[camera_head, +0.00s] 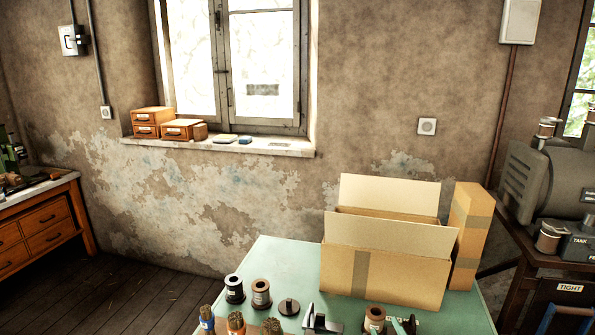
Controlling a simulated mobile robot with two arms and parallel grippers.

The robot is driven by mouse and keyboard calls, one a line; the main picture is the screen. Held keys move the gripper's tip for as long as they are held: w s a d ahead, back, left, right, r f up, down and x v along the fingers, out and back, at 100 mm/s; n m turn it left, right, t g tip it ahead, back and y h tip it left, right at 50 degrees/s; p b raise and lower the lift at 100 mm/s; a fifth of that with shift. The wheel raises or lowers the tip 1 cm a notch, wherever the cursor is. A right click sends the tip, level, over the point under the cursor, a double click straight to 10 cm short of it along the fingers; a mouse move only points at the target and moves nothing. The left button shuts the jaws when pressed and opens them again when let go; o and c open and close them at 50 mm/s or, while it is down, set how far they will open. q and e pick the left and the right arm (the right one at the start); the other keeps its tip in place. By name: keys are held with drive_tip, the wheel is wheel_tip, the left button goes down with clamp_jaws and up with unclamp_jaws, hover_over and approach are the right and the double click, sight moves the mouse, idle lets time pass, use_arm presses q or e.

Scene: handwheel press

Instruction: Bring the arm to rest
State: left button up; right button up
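Of my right gripper, only a small piece seems to show at the bottom edge (406,325), by a spool on the green table (285,262). It is too small and cut off to tell whether it is open or shut, or whether it touches anything. My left gripper and arm are not in view. No handwheel or press can be made out clearly.
An open cardboard box (395,280) stands on the table, with a tall carton (468,235) to its right. Several spools (234,289), brushes (236,323) and a grey metal piece (321,321) line the near edge. Machinery (550,185) stands right.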

drive_tip(key=s+d+f+m+g, duration=0.1)
drive_tip(key=s+f+m+g, duration=0.2)
drive_tip(key=s+f+g, duration=0.8)
drive_tip(key=s+d+f+m+g, duration=0.2)
drive_tip(key=s+f, duration=0.6)
drive_tip(key=s, duration=0.9)
wheel_tip(320, 180, down, 29)
drive_tip(key=g+b, duration=0.1)
drive_tip(key=b, duration=0.4)
drive_tip(key=s+d+f+b, duration=0.1)
drive_tip(key=s+f+b, duration=0.1)
drive_tip(key=s+f, duration=0.7)
drive_tip(key=s+d+f+g+b, duration=0.1)
drive_tip(key=s+f+b, duration=0.2)
drive_tip(key=s+f, duration=0.6)
wheel_tip(320, 180, down, 4)
drive_tip(key=shift+d+f+g+h, duration=0.1)
drive_tip(key=shift+d+g+h, duration=0.2)
drive_tip(key=shift+h, duration=0.1)
